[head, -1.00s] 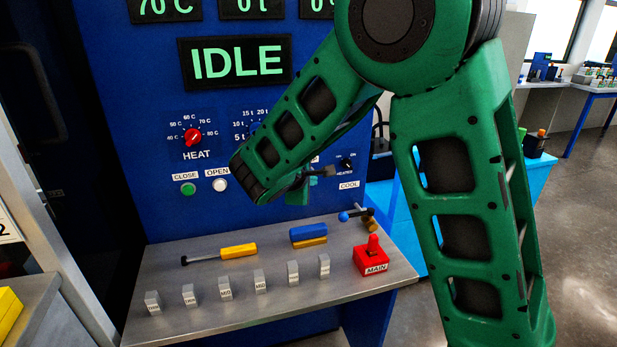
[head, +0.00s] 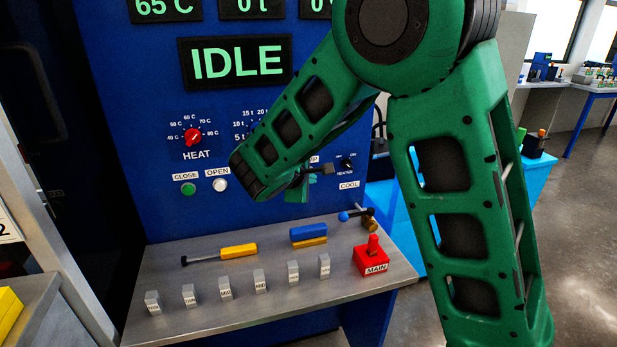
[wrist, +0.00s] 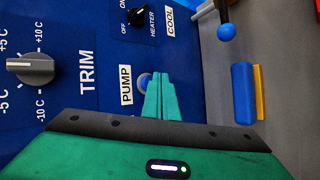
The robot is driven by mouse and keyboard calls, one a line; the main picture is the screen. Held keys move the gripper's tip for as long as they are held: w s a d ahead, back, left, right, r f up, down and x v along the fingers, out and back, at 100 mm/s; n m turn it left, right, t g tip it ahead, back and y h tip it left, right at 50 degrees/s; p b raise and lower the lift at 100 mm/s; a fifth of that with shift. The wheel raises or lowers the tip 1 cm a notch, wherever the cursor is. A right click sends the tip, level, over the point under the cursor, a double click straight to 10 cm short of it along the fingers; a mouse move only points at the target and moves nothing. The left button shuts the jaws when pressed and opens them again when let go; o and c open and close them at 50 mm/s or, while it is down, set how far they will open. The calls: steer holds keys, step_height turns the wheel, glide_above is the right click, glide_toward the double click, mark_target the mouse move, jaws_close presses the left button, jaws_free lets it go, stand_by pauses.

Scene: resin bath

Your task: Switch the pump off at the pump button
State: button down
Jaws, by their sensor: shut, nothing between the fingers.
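The pump button (wrist: 144,80) is a round button beside the PUMP label (wrist: 126,85) on the blue panel in the wrist view. My gripper (wrist: 158,76) is shut and empty, with its green fingers partly covering the button. I cannot tell whether the fingertips touch it. In the head view my gripper (head: 301,188) is close to the panel, and my arm hides the button.
The blue panel (head: 140,100) shows IDLE and carries a red HEAT knob (head: 193,136), CLOSE (head: 188,189) and OPEN (head: 220,184) buttons and a HEATER switch (head: 347,164). Below, a grey shelf (head: 210,310) holds labelled blocks, a yellow-handled tool (head: 238,251) and a red MAIN switch (head: 371,262).

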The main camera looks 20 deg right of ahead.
steer(key=shift+w, duration=0.5)
stand_by(0.5)
steer(key=shift+s, duration=0.95)
steer(key=s, duration=0.5)
stand_by(0.5)
steer(key=shift+d, duration=0.1)
stand_by(0.4)
